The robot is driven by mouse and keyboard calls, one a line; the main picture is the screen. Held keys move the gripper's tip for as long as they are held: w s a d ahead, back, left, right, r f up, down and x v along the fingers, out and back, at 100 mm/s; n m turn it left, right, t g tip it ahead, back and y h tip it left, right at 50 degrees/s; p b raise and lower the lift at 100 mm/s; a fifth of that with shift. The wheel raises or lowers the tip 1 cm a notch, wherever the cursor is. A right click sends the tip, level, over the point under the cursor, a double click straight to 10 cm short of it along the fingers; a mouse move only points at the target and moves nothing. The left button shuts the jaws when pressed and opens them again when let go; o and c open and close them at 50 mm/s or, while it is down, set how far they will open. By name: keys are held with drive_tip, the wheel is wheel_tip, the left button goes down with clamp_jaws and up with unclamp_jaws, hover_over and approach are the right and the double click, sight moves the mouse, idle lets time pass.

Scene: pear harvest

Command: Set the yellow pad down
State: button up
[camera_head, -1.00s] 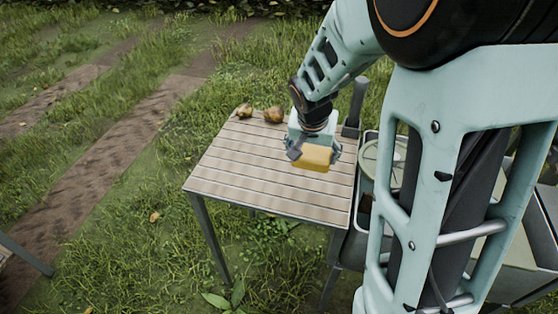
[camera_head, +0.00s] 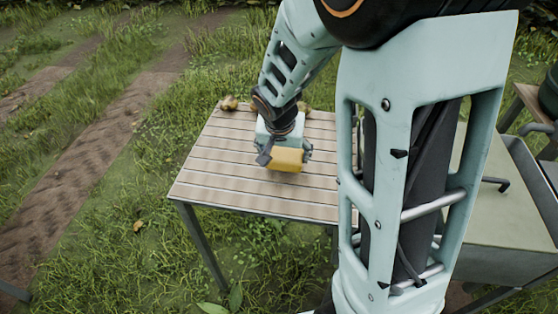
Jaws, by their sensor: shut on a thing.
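The yellow pad (camera_head: 286,160) is a small yellow block. My gripper (camera_head: 284,156) is shut on it, with a dark finger showing at each side. The pad is over the middle of the slatted wooden table (camera_head: 230,185). I cannot tell whether its underside touches the slats or is a little above them. The pad's back part is hidden by my gripper.
A brownish pear (camera_head: 229,103) lies at the table's far left edge. Another pear (camera_head: 304,107) is partly hidden behind my arm. The table's front and left slats are clear. A grey-green cart (camera_head: 500,200) stands at the right, partly behind my arm.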

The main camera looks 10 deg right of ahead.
sight(282, 161)
drive_tip(key=f+b, duration=0.2)
drive_tip(key=f, duration=0.1)
drive_tip(key=shift+w+a+f, duration=0.15)
drive_tip(key=shift+w+a, duration=0.05)
drive_tip(key=shift+f, duration=0.3)
drive_tip(key=o, duration=1.1)
drive_tip(key=shift+r, duration=0.1)
drive_tip(key=shift+r, duration=0.1)
drive_tip(key=shift+s+r, duration=0.1)
drive_tip(key=shift+r, duration=0.25)
drive_tip(key=p+v, duration=0.6)
drive_tip(key=v, duration=0.5)
drive_tip(key=shift+r, duration=0.2)
drive_tip(key=shift+s+d, duration=0.1)
drive_tip(key=shift+s, duration=0.1)
